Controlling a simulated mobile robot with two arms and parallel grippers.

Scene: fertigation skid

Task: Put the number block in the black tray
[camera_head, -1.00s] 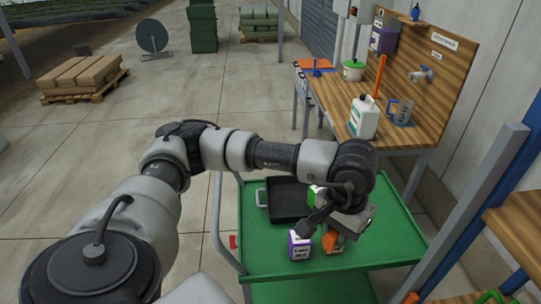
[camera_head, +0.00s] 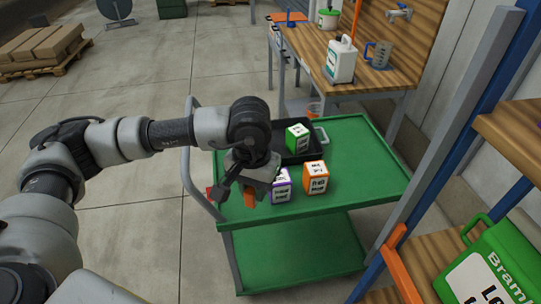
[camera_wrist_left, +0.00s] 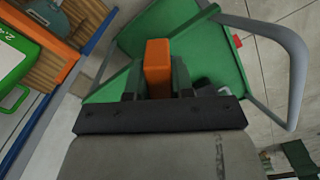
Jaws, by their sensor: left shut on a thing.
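My left gripper (camera_head: 247,186) is shut on a plain orange block (camera_head: 250,199), held by the left end of the green cart. The wrist view shows this orange block (camera_wrist_left: 158,66) between the two dark fingers. The black tray (camera_head: 286,157) lies on the cart top behind the gripper, partly hidden by my arm. A green block (camera_head: 297,138) with a white label appears to stand in it. A purple-and-white block (camera_head: 282,187) and an orange-and-white block (camera_head: 315,177) stand in front of the tray. Their lettering is too small to read. My right gripper is out of view.
The green cart (camera_head: 365,173) has free room on its right side and a grey push handle (camera_head: 196,150) at left. A workbench (camera_head: 377,80) with a white jug (camera_head: 341,60) stands behind. Shelving with a green container (camera_head: 495,265) stands close at right.

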